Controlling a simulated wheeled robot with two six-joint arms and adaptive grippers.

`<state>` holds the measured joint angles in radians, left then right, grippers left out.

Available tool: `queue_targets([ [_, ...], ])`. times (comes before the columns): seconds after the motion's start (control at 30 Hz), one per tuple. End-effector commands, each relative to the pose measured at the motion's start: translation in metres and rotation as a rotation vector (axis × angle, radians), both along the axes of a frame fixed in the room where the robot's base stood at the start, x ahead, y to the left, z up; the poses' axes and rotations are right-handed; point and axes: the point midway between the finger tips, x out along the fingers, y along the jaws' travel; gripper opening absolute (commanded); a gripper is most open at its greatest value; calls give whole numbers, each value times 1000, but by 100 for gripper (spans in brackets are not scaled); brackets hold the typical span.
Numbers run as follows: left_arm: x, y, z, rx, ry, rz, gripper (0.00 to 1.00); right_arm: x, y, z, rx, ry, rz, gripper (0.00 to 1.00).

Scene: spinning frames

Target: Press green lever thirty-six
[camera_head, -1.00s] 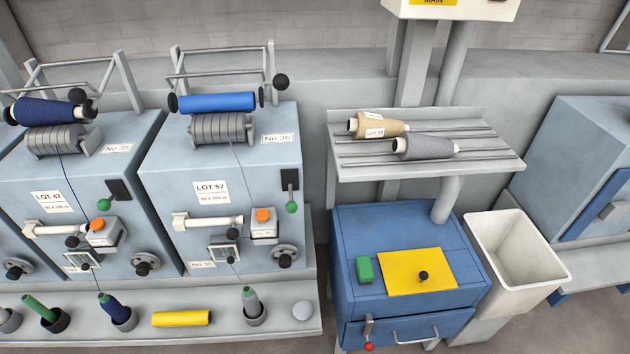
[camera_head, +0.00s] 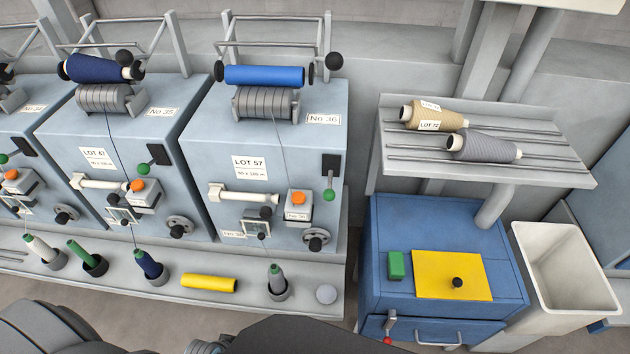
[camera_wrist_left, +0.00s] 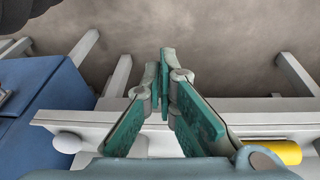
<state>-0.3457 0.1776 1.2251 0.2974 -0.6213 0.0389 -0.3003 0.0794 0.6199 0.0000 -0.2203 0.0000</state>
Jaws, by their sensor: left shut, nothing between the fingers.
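The green lever of the frame labelled No 36 has a green ball (camera_head: 329,195) on a short stem. It hangs below a dark slotted plate (camera_head: 331,165) on the right of the front face of frame No 36 (camera_head: 225,130). My left gripper (camera_wrist_left: 165,80) shows in the left wrist view with its green-padded fingers together and nothing between them. It is over the ledge and floor, and the lever is not in that view. Dark parts of my own arm cross the bottom of the head view. My right gripper is not in view.
Frame No 35 (camera_head: 60,125), with its own green lever (camera_head: 142,168), stands to the left. An orange button (camera_head: 299,196) and a handwheel (camera_head: 316,240) sit near the lever. A ledge (camera_head: 250,293) holds bobbins and a yellow tube (camera_head: 209,282). A blue cabinet (camera_head: 385,230) stands right.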

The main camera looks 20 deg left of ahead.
Motion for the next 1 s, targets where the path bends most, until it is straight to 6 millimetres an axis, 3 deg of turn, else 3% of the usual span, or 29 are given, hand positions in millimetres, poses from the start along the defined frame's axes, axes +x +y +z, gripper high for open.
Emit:
queue_targets([
  [0.03,50,9,35,-125,-99,117,0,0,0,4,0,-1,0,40],
  [0.07,80,9,58,-226,-156,188,0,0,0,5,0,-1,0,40],
  [0.1,115,6,95,-367,-222,261,0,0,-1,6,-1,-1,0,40],
  [0.17,160,-4,155,-585,-299,333,0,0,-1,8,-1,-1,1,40],
  [0.2,183,-12,198,-730,-334,359,0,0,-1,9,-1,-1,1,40],
  [0.3,215,-32,297,-1048,-363,373,0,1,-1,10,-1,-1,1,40],
  [0.43,224,-48,378,-1302,-338,350,0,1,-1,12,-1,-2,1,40],
  [0.5,227,-48,400,-1375,-328,358,0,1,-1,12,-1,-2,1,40],
  [0.6,238,-34,407,-1418,-341,421,0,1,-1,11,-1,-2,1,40],
  [1.0,244,-37,406,-1423,-346,429,0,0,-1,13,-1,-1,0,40],
])
